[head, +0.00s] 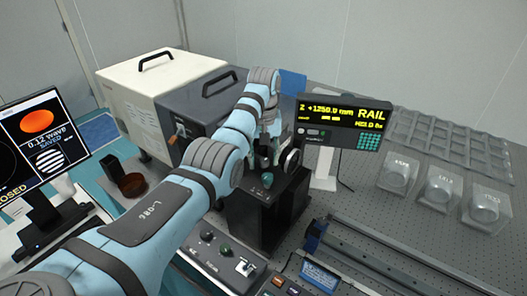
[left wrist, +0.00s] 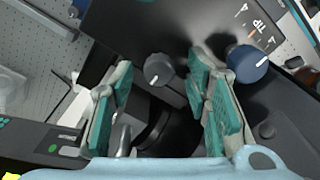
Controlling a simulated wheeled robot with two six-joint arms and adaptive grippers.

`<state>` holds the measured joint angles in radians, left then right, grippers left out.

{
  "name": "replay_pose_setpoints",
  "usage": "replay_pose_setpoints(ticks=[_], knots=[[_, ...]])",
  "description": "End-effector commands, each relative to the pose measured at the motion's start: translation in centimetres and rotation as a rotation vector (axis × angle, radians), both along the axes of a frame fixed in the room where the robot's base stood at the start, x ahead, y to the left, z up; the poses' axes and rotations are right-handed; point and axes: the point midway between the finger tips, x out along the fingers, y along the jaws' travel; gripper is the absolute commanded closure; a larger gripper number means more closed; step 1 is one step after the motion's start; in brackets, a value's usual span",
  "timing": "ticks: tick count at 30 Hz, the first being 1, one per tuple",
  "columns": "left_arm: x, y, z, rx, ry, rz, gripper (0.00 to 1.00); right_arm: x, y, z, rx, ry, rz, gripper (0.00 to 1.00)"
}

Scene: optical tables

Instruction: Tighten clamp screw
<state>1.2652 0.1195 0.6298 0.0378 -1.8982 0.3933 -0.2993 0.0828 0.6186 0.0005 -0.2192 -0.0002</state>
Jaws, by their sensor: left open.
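My left gripper (head: 266,160) reaches over a black stand (head: 255,215) in the head view; its fingers are small and partly hidden there. In the left wrist view the teal-padded fingers (left wrist: 160,68) are apart. A small grey knob with a white mark (left wrist: 158,70) shows between the fingertips, with no visible contact. A dark round cylinder (left wrist: 165,130) shows lower between the fingers. A larger blue knob (left wrist: 247,63) beside a printed scale is right of the fingers. I cannot tell which knob is the clamp screw. My right gripper is not in view.
A display reading RAIL (head: 344,112) stands just right of the stand. A long dark rail (head: 385,262) lies at the front right. Grey and white housings (head: 165,75) are behind my left arm. Several clear-covered pieces (head: 440,188) sit on the perforated table at right.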

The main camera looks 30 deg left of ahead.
Motion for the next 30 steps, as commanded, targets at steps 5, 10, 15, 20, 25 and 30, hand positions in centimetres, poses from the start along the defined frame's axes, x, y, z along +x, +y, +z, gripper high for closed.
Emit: replay_pose_setpoints(ticks=[5, 10, 15, 20, 25, 30], knots=[[0.1, 0.0, 3.5, 0.0, -0.004, 0.0, 0.56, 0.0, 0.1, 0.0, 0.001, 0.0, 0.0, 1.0], [0.1, 0.0, 8.3, -0.001, -0.003, 0.0, 0.56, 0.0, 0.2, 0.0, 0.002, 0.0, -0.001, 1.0], [0.0, 0.1, 11.2, 0.0, 0.001, 0.0, 0.56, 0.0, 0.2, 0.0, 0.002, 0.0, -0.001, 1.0], [-0.1, 0.1, 11.7, 0.0, 0.001, 0.0, 0.56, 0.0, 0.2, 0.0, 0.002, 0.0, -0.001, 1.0], [0.0, 0.1, 11.7, 0.0, 0.001, 0.0, 0.56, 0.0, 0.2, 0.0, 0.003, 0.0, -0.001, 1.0], [0.0, 0.1, 11.7, 0.0, 0.001, 0.0, 0.56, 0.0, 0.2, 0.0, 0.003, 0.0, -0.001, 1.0]])
